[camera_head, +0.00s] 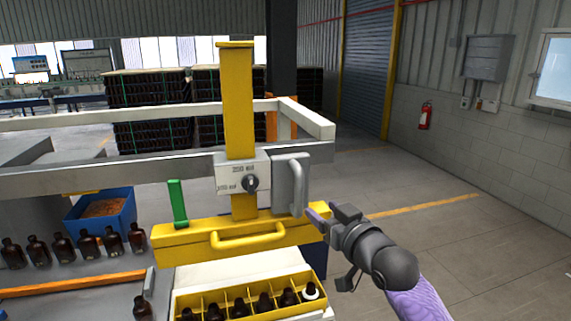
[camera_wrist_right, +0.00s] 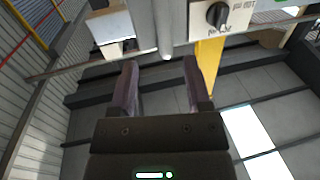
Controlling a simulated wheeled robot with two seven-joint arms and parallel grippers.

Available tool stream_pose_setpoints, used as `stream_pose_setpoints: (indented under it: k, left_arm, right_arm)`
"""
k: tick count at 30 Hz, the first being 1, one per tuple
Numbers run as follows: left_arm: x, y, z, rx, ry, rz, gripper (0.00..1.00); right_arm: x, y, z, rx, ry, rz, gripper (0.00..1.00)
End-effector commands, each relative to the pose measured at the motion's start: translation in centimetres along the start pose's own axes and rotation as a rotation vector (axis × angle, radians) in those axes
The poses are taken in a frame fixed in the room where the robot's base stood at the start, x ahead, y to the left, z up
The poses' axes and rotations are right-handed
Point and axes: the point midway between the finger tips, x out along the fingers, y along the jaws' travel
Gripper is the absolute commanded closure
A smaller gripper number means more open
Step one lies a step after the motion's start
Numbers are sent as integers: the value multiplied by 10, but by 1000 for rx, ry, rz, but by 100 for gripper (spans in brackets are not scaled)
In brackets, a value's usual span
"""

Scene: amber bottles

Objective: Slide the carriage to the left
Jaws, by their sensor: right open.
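The carriage has a yellow upright (camera_head: 238,95), a light grey block (camera_head: 232,166) marked 250 ml with a black knob (camera_head: 250,183), and a yellow lower box (camera_head: 195,243) with a yellow handle. It sits at the right part of the grey rail (camera_head: 110,180). A grey handle (camera_head: 291,185) is on its right side. My right gripper (camera_head: 316,213) is just right of and below that handle, seemingly apart from it. In the right wrist view the gripper (camera_wrist_right: 160,65) has its fingers spread with nothing between them; the knob (camera_wrist_right: 217,15) shows above. My left gripper is out of view.
A crate of brown bottles (camera_head: 245,305) stands below the carriage. Several bottles (camera_head: 63,247) line the left, near a blue bin (camera_head: 100,212). The floor (camera_head: 450,240) at right is clear.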

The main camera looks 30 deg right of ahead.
Motion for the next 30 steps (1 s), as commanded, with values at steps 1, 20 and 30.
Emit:
stream_pose_setpoints:
  k: [1,20,30]
  left_arm:
    - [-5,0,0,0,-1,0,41]
    - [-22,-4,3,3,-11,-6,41]
    - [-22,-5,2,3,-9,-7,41]
  right_arm:
    - [0,-1,-10,-2,10,-4,38]
    - [97,-2,-8,-2,12,-4,38]
    - [98,-2,-7,-2,11,-4,54]
